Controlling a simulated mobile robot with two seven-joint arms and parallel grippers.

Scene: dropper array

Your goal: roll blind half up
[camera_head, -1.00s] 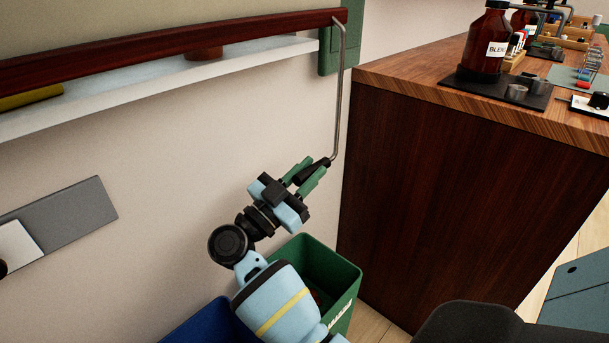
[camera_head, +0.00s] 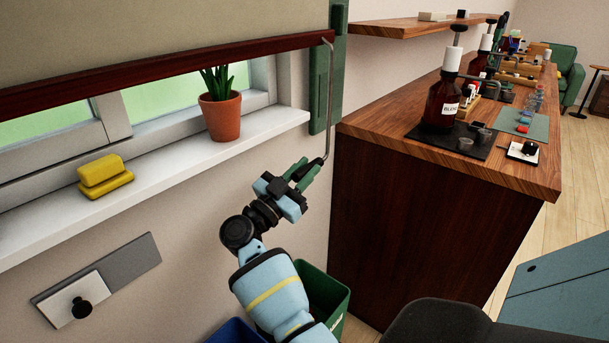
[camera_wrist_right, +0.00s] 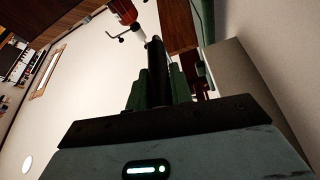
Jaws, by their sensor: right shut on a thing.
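The beige blind (camera_head: 150,35) hangs over the window, with a dark red bottom bar (camera_head: 170,65) that sits above the sill. Window glass (camera_head: 180,95) shows below the bar. My right gripper (camera_head: 305,172) is shut on the crank's dark handle at the rod's lower end. In the right wrist view the dark handle (camera_wrist_right: 157,70) stands between the green fingers. My left gripper is not in view.
A potted plant (camera_head: 221,115) and a yellow sponge-like block (camera_head: 105,175) stand on the white sill (camera_head: 160,160). A wooden counter (camera_head: 390,130) with bottles is at the right. A green bin (camera_head: 325,295) and a blue bin (camera_head: 235,331) are below my arm.

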